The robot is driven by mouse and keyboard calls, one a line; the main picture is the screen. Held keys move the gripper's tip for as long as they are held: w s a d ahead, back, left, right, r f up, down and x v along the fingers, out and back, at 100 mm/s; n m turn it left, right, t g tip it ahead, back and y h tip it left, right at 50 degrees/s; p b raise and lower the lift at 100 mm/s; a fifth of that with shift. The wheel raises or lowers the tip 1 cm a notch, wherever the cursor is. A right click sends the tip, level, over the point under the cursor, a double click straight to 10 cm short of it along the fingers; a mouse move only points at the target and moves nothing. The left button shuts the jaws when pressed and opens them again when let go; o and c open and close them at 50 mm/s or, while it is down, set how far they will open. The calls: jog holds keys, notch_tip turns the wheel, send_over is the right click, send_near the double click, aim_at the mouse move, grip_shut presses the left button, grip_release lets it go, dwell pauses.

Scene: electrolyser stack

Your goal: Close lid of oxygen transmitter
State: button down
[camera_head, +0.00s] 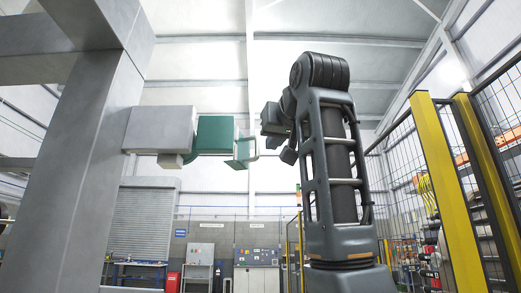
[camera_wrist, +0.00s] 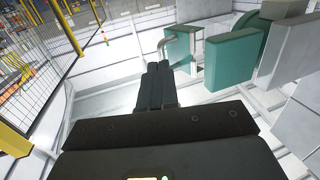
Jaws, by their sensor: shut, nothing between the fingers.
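The oxygen transmitter is a teal housing (camera_head: 214,135) on a grey box, seen left of centre in the head view; its broad teal side also shows in the wrist view (camera_wrist: 231,61). Its lid (camera_head: 240,152) is a thin teal panel standing open, apart from the housing; it also shows in the wrist view (camera_wrist: 181,50). A pale bent handle (camera_wrist: 164,43) is on the lid's left side. My gripper (camera_wrist: 158,66) is shut and empty, its fingertips close to the handle and lid in the picture; contact cannot be told. In the head view my gripper (camera_head: 264,130) is right of the lid.
A grey box (camera_head: 160,129) joins the transmitter to a thick grey column (camera_head: 95,150) on the left. A yellow-post mesh fence (camera_head: 447,190) stands right of my arm. The space between lid and fence is open apart from my arm.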

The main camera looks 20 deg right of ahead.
notch_tip(320, 180, up, 5)
jog(key=s, duration=0.2)
jog(key=p, duration=0.5)
send_near(258, 147)
jog(key=w, duration=0.7)
jog(key=shift+d+f, duration=0.1)
